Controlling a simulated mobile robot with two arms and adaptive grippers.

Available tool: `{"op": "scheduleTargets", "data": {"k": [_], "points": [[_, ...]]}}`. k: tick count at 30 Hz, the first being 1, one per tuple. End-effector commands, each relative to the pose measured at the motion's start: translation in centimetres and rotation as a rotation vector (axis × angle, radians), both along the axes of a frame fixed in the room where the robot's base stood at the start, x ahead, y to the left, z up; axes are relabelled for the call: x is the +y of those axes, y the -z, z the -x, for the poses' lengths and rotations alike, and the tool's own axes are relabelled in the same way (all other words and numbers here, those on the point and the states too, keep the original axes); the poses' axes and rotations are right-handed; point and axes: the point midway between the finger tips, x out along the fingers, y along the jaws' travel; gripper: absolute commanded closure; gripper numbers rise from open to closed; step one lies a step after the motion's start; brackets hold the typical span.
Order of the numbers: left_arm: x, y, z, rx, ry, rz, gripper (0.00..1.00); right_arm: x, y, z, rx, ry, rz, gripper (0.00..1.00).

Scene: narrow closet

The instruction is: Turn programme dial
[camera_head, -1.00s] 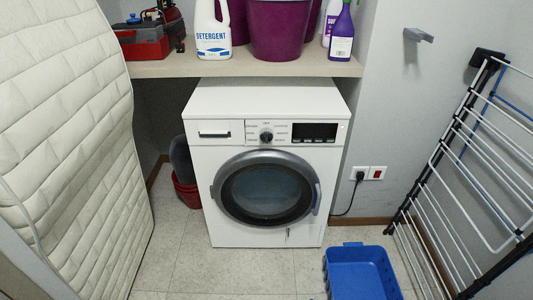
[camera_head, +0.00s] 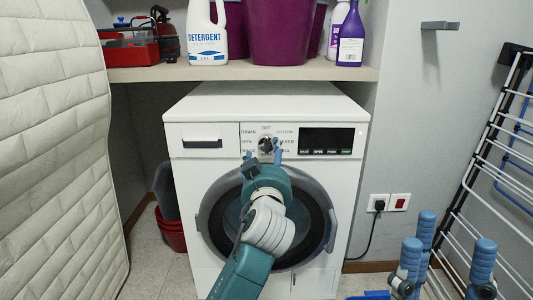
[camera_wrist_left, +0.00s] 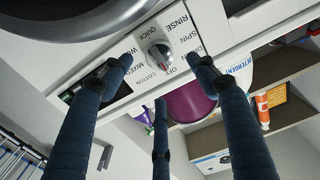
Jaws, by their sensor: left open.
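The programme dial (camera_head: 266,143) is a round silver knob with printed labels around it on the front panel of the white washing machine (camera_head: 183,160). My left gripper (camera_head: 264,155) is open in front of and just below the dial. In the left wrist view the dial (camera_wrist_left: 158,54) shows between the spread blue fingers of this gripper (camera_wrist_left: 160,75), with its front side visible. I cannot tell if any finger touches it. My right gripper (camera_head: 445,250) stands at the lower right with its blue fingers spread and nothing between them.
A shelf (camera_head: 130,74) above the machine holds a detergent bottle (camera_head: 207,35), purple bucket (camera_head: 285,35) and spray bottle (camera_head: 350,40). A drying rack (camera_head: 490,130) leans at the right. A quilted mattress (camera_head: 50,150) stands at the left.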

Motion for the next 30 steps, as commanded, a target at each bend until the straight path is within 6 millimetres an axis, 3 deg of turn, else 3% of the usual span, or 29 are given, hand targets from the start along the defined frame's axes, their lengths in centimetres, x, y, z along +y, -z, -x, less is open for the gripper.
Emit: {"op": "scheduleTargets", "data": {"k": [3,10,15,23,30], "points": [[0.1,0.2,-2.6,0.0,-0.002,-0.003,0.41,0.0,1.1,-0.1,0.002,0.0,0.001,0.6],[0.1,0.3,-6.1,0.002,-0.001,-0.002,0.41,0.0,1.8,-0.1,-0.004,0.0,0.002,0.6],[0.1,0.2,-7.1,0.002,0.0,-0.001,0.41,0.1,1.8,-0.1,-0.007,0.0,0.003,0.6],[0.1,0.2,-7.3,0.003,0.0,0.0,0.41,0.1,1.8,-0.2,-0.007,0.0,0.003,0.6],[0.1,0.2,-7.3,0.003,0.0,0.0,0.84,0.1,1.8,-0.2,-0.006,0.0,0.003,0.6]]}}
